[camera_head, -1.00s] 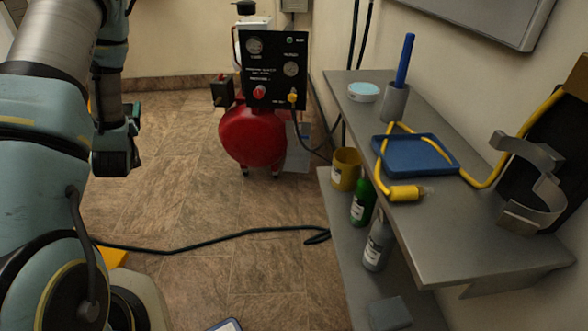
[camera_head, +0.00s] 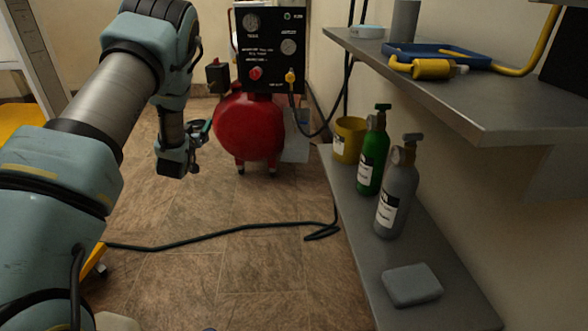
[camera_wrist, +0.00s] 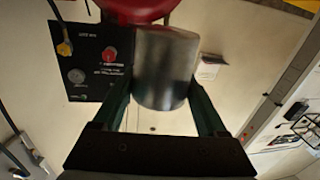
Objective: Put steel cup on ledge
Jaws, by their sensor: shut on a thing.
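My gripper (camera_wrist: 161,88) is shut on the steel cup (camera_wrist: 166,66) in the wrist view, with a finger on either side of its grey metal wall. In the head view my gripper (camera_head: 198,143) is at left centre, above the floor and left of the red tank; the cup cannot be made out clearly there. A grey lower ledge (camera_head: 353,239) runs along the right wall, under a grey upper shelf (camera_head: 520,110). My gripper is left of both and apart from them.
A yellow cup (camera_head: 347,140), a green bottle (camera_head: 371,155), a grey bottle (camera_head: 396,192) and a grey block (camera_head: 411,285) stand on the lower ledge. The upper shelf holds a blue tray (camera_head: 440,55) and a grey holder (camera_head: 404,20). The red tank (camera_head: 249,127) stands ahead; a black hose crosses the floor.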

